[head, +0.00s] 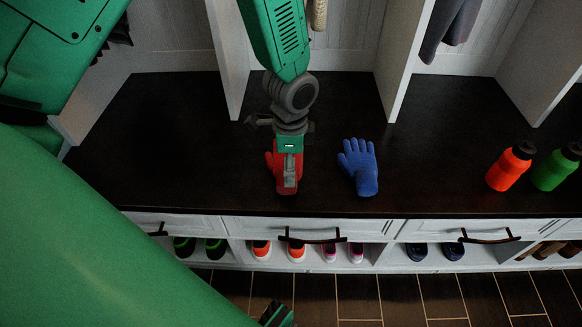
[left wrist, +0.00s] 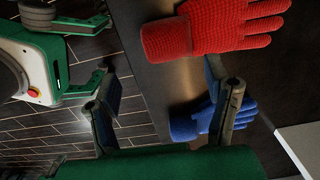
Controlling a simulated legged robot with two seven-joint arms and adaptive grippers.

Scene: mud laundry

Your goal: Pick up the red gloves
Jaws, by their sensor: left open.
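A red knit glove (head: 270,160) lies on the dark bench top, partly hidden beneath my left gripper (head: 288,182) in the head view. The red glove (left wrist: 213,30) also shows at the top of the left wrist view, its fingers pointing right. My left gripper (left wrist: 165,82) is open there, with its two fingers spread wide apart and nothing between them. One fingertip overlaps the red glove's lower edge in that view; I cannot tell whether they touch. Only one red glove is visible.
A blue glove (head: 358,167) lies just right of the red one. An orange bottle (head: 510,166) and a green bottle (head: 556,167) stand farther right. White dividers (head: 405,60) rise behind. Drawers and shoe cubbies are below the bench's front edge.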

